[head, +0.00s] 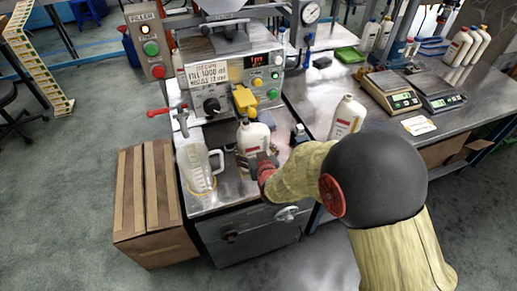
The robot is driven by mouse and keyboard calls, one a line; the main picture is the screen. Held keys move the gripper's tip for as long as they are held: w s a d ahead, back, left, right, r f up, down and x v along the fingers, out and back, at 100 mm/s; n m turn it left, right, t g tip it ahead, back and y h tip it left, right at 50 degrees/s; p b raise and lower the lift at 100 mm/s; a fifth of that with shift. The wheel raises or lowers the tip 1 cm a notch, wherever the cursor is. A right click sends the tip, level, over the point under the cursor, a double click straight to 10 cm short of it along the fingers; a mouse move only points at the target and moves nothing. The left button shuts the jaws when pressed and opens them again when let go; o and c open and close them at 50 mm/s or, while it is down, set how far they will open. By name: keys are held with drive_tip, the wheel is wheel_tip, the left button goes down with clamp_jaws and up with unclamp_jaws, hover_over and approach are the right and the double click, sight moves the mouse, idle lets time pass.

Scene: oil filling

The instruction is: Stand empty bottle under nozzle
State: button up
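A white bottle (252,136) with a red label mark stands upright, or nearly so, at the front of the filling machine (232,75). A yellow part (244,99), apparently at the nozzle, is just above and behind its neck. The nozzle tip cannot be made out. My gripper (257,160) is at the lower front of this bottle, with dark fingers near its sides. They hide its base, so I cannot tell whether they are closed on it or whether it touches the metal surface. Another white bottle (346,118) stands to the right on the bench.
A clear jug (198,165) stands left of the bottle, near a red-handled lever (168,110). A small dark bottle (299,134) is close on the right. Two scales (392,92) and several white bottles are farther right. A cardboard box (150,195) stands left of the cabinet.

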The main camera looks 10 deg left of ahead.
drive_tip(key=shift+d+f, duration=0.1)
drive_tip(key=shift+f, duration=0.1)
drive_tip(key=o, duration=1.1)
drive_tip(key=v, duration=1.2)
drive_tip(key=shift+f, duration=0.1)
